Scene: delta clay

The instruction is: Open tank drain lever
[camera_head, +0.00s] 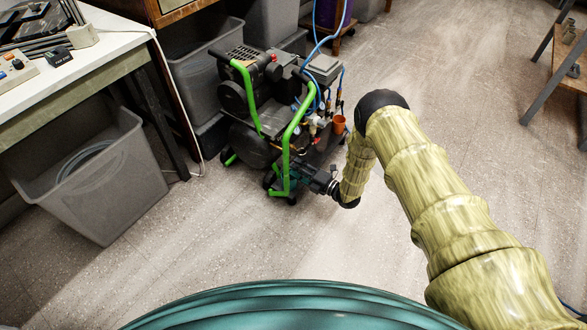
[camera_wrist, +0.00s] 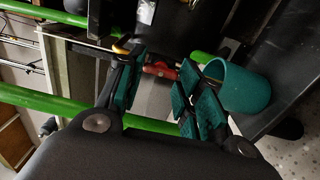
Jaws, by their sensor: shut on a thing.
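The compressor (camera_head: 250,140) stands on the floor, with a dark body and bright green tube handles (camera_head: 290,135). My gripper (camera_head: 318,182) is low at its right side in the head view, close against the machine. In the wrist view my gripper (camera_wrist: 163,82) has teal pads on both sides of a small red lever (camera_wrist: 160,70). The jaws are shut on this red lever, with a visible width between the pads. The exact contact is partly hidden by the pads. The lever is too small to make out in the head view.
Green tubes (camera_wrist: 60,108) run close beside my fingers. A teal cylinder (camera_wrist: 243,85) is right of them. Grey bins (camera_head: 105,180) and a workbench (camera_head: 75,70) stand left, and a wooden bench (camera_head: 565,70) at far right.

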